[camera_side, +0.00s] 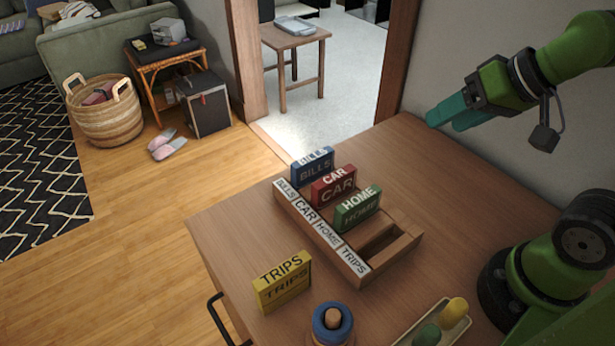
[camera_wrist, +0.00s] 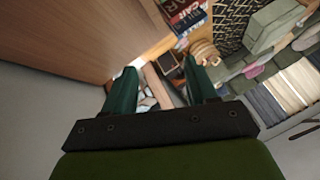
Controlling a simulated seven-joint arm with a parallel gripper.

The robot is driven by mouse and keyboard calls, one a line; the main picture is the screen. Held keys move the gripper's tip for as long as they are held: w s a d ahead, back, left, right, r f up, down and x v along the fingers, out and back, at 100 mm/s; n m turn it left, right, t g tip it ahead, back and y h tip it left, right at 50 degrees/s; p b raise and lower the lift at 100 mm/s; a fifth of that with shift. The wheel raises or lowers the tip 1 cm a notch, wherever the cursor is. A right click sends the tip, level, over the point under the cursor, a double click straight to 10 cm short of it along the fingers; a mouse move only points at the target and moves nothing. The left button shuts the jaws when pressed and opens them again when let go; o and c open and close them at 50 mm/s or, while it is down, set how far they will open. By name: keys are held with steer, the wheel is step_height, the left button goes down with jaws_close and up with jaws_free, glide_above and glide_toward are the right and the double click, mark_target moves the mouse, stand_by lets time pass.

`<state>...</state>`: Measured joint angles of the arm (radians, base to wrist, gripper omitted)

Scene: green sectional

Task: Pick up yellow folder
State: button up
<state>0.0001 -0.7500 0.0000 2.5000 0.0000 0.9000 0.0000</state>
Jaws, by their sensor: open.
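The yellow folder (camera_side: 283,284), marked TRIPS, stands upright on the wooden table near its front left edge, outside the wooden rack. The rack (camera_side: 384,262) has slots labelled BILLS, CAR, HOME and TRIPS. Blue, red and green folders stand in the first three, and the TRIPS slot is empty. My gripper (camera_side: 452,118) is high at the upper right, well away from the yellow folder, with its teal fingers open and empty. In the wrist view my gripper (camera_wrist: 163,90) shows its two fingers apart with nothing between them. The yellow folder is not visible there.
The blue folder (camera_side: 313,168), red folder (camera_side: 334,187) and green folder (camera_side: 357,209) rise above the rack. A blue ring toy (camera_side: 333,322) stands right of the yellow folder. A tray with yellow and green pieces (camera_side: 440,322) lies farther right. The table's far side (camera_side: 420,160) is clear.

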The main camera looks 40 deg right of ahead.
steer(key=shift+c, duration=0.4)
steer(key=n+g+y, duration=0.2)
steer(key=n+g, duration=0.5)
steer(key=n, duration=1.5)
glide_toward(284, 269)
steer(key=x, duration=1)
steer(key=shift+a+f, duration=0.15)
steer(key=shift+f, duration=0.15)
steer(key=shift+f, duration=0.25)
steer(key=shift+c, duration=0.3)
jaws_close()
